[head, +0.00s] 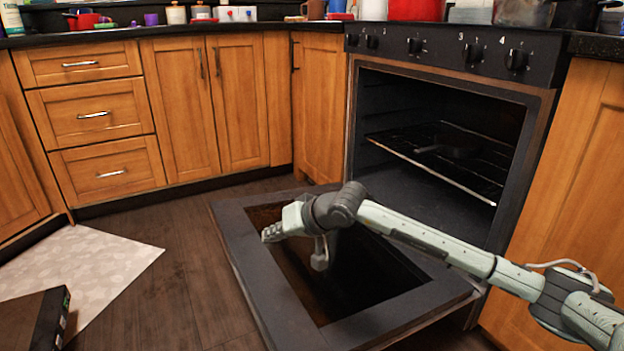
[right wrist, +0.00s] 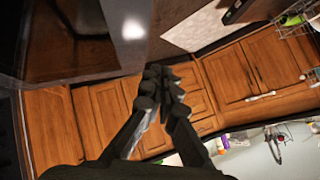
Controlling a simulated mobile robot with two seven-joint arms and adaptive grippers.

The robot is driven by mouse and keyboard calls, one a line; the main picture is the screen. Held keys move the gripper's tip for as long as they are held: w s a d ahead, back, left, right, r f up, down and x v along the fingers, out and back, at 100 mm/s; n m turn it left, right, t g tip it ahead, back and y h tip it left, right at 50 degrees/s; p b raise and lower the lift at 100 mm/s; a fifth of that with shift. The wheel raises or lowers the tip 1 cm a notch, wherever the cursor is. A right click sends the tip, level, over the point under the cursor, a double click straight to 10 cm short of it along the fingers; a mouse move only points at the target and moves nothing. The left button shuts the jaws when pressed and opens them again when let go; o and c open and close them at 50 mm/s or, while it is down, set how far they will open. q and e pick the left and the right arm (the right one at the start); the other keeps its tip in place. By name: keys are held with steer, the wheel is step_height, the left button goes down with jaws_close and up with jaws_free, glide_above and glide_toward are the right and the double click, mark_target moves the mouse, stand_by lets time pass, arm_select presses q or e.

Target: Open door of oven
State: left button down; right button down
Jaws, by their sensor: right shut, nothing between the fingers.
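The oven (head: 440,130) stands at the right. Its door (head: 245,262) is folded down, lying low and roughly level in front of the open cavity. My right arm reaches in from the right over the door. My right gripper (head: 272,232) is above the door's inner side, toward its outer left part. In the right wrist view the dark fingers of my right gripper (right wrist: 158,75) meet at their tips with nothing between them. The dark door panel (right wrist: 85,40) shows beyond them at upper left. My left gripper is not in view.
A rack with a dark pan (head: 452,146) is inside the oven. Wooden cabinets (head: 230,100) line the back, and another cabinet (head: 570,190) is right of the oven. A pale mat (head: 110,262) and a dark box (head: 35,318) are at left. Bare floor lies left of the door.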

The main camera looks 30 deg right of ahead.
steer(key=shift+a+f, duration=0.3)
steer(key=shift+f, duration=0.3)
steer(key=shift+a+f, duration=0.3)
steer(key=shift+f, duration=0.25)
